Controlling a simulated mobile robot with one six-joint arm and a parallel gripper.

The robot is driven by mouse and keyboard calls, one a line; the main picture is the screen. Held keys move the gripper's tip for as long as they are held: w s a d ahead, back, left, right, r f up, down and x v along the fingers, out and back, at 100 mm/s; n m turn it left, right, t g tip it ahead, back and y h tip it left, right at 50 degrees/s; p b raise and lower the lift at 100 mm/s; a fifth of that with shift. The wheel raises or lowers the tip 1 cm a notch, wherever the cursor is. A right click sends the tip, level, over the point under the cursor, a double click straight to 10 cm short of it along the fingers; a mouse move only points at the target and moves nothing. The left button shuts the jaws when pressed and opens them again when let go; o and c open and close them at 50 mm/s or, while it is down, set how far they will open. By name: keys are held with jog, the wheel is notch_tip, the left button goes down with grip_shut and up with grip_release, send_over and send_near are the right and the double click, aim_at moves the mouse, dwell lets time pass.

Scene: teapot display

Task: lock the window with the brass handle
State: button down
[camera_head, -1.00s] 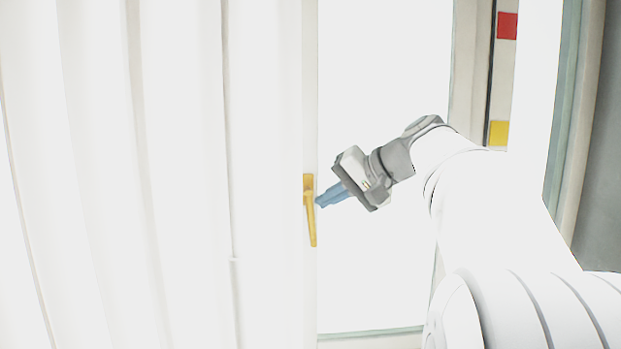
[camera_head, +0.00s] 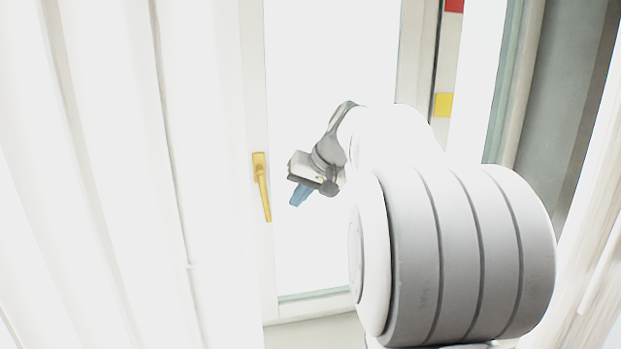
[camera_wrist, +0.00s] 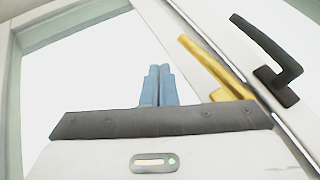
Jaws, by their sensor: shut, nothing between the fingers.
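The brass handle (camera_head: 264,190) is on the window frame's left upright in the head view, its lever hanging down with the lower end leaning slightly right. In the wrist view the brass handle (camera_wrist: 212,65) lies to the right of my fingers, its near end partly hidden behind the gripper body. My gripper (camera_head: 295,202) is to the right of the handle in front of the bright window pane (camera_head: 330,60), apart from it. Its blue fingers (camera_wrist: 158,72) are together and hold nothing.
Pale curtain folds (camera_head: 100,180) fill the left. In the wrist view a black handle shape (camera_wrist: 278,62) stands beside the brass one. A yellow square (camera_head: 443,105) and a red square (camera_head: 454,5) show right of the pane. The window's bottom ledge (camera_head: 315,303) is below.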

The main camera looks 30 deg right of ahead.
jog(key=a, duration=0.1)
jog(key=w+a, duration=0.1)
jog(key=a, duration=0.1)
jog(key=shift+w+a+p, duration=0.25)
jog(key=shift+p, duration=0.15)
jog(key=shift+w+a+f+b, duration=0.15)
jog(key=shift+a+f+b, duration=0.2)
jog(key=shift+a, duration=0.3)
jog(key=shift+d, duration=0.1)
